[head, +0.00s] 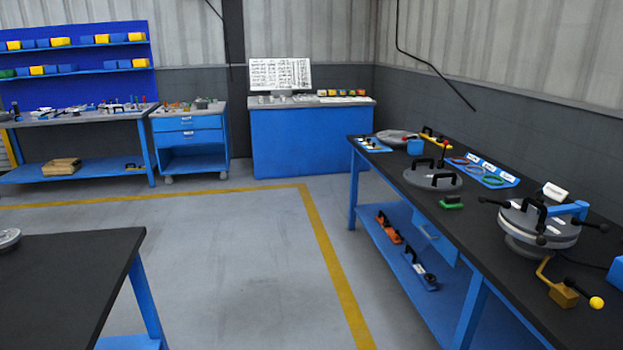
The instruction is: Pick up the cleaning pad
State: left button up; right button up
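A small green block with a dark top (452,203), which looks like the cleaning pad, lies on the black top of the right-hand workbench (400,165). It sits near the bench's front edge, between a grey round lid with a black handle (432,180) and a larger flanged shell (535,228). It appears apart from both. Neither of my grippers shows in the head view.
A yellow-knobbed tool (570,293) and black-handled levers surround the shell. A blue tray with coloured rings (482,172) lies behind the pad. Another black table (70,280) stands at the lower left. The floor between (230,260) is clear.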

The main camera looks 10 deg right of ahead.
aim_at(450, 202)
jog(key=i+j+z, duration=0.15)
jog(key=i, duration=0.45)
jog(key=i+z, duration=0.15)
jog(key=i, duration=0.4)
jog(key=i+j+z, duration=0.15)
jog(key=i+z, duration=0.15)
jog(key=z, duration=0.2)
jog(key=i+j+z, duration=0.25)
jog(key=z, duration=0.2)
jog(key=i+j+z, duration=0.25)
jog(key=z, duration=0.25)
jog(key=i+j+z, duration=0.15)
jog(key=j+z, duration=0.2)
jog(key=j, duration=0.15)
jog(key=i+j+z, duration=0.15)
jog(key=j+z, duration=0.15)
jog(key=j, duration=0.2)
jog(key=j+z, duration=0.35)
jog(key=j, duration=0.15)
